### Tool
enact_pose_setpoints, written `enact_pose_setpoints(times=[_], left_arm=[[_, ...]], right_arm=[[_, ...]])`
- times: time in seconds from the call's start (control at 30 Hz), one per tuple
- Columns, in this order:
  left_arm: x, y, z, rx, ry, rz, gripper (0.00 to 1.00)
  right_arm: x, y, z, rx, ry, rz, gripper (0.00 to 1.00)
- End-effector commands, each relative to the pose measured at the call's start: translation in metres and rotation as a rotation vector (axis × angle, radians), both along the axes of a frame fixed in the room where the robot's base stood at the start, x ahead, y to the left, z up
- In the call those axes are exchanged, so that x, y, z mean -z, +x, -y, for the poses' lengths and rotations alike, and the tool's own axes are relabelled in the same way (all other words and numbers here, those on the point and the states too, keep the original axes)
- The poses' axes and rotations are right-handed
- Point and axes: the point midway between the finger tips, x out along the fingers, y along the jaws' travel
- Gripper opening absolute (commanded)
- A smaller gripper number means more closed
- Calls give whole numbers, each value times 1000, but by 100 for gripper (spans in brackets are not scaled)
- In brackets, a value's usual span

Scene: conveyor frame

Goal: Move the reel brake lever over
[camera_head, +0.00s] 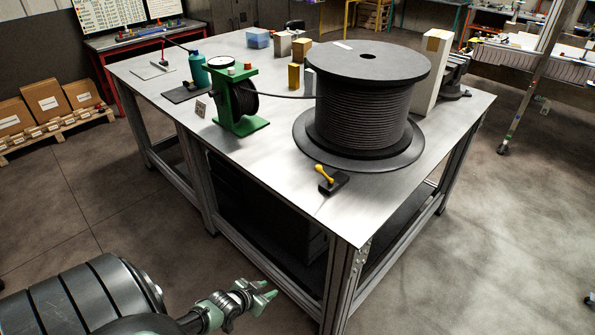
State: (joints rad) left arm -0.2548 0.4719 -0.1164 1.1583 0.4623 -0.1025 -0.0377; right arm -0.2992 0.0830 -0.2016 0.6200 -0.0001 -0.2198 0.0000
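The reel brake lever (323,173) is a short yellow handle on a small black base (334,184). It stands near the front edge of the metal table, just in front of the big black cable reel (367,105). The handle leans up and to the left, with its knob at the upper end. My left gripper (271,289) is low in front of the table, below and to the left of the lever and well apart from it. Its two green-tipped fingers show a small gap, with nothing between them. My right gripper is not in view.
A tall pale block (432,75) stands behind the reel. The tabletop left of the lever is clear.

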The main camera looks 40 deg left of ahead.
Motion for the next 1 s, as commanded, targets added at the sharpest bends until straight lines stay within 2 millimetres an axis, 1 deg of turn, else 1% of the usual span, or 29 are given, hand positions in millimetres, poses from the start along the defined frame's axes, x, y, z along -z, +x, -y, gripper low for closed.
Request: enact_pose_setpoints(times=[0.03, 0.07, 0.1, 0.17, 0.2, 0.27, 0.3, 0.4, 0.5, 0.6, 0.67, 0.73, 0.87, 1.0], left_arm=[[-43, 26, -11, 5, 1, 69, 33], [-65, 40, -16, 8, -2, 108, 33], [-94, 57, -21, 12, -8, 160, 33], [-138, 80, -25, 24, -18, 235, 33], [-167, 94, -27, 33, -26, 282, 33], [-210, 112, -27, 49, -39, 350, 33], [-236, 122, -26, 61, -49, 390, 33], [-292, 141, -20, 93, -70, 475, 33], [-332, 152, -14, 118, -87, 531, 33], [-354, 157, -9, 133, -99, 564, 33], [-360, 159, -8, 137, -103, 574, 33], [-361, 163, -7, 139, -105, 579, 33], [-357, 175, -6, 138, -105, 582, 33], [-351, 194, -5, 138, -105, 583, 33]], right_arm=[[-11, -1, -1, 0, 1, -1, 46], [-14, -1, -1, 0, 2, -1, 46], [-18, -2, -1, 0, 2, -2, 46], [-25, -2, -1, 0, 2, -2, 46], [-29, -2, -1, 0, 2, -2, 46], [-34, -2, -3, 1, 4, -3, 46], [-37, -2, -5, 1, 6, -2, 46], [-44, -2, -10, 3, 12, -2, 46], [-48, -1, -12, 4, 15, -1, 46], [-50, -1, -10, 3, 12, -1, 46], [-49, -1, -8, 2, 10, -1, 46], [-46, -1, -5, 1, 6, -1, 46], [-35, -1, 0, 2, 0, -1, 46], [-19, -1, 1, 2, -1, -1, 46]])
